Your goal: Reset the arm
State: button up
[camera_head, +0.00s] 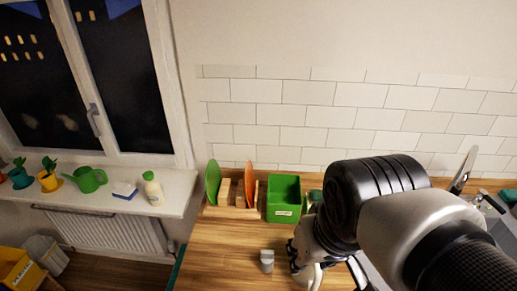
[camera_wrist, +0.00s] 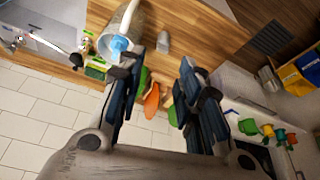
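My gripper (camera_wrist: 163,66) shows in the wrist view with its two dark fingers spread wide and nothing between them. In the camera_head view my arm covers most of the gripper, so its fingers cannot be made out clearly there. A pale pitcher-like vessel (camera_wrist: 120,32) with a blue inside is by the left finger in the wrist view, partly hidden by it; whether they touch cannot be told. A small grey cup (camera_head: 267,261) stands on the wooden counter (camera_head: 215,250); it also shows beyond the fingertips in the wrist view (camera_wrist: 163,42).
A rack holds a green plate (camera_head: 213,182) and an orange plate (camera_head: 250,184), beside a green box (camera_head: 284,197). A tiled wall (camera_head: 300,115) stands behind. The counter's left front is clear.

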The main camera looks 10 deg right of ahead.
jog(key=s, duration=0.2)
jog(key=s+a, duration=0.1)
jog(key=shift+f+n+t, duration=0.3)
jog(key=shift+f+t, duration=0.1)
notch_tip(320, 180, down, 11)
jog(key=b, duration=1)
jog(key=shift+r+b, duration=0.2)
jog(key=shift+b, duration=0.15)
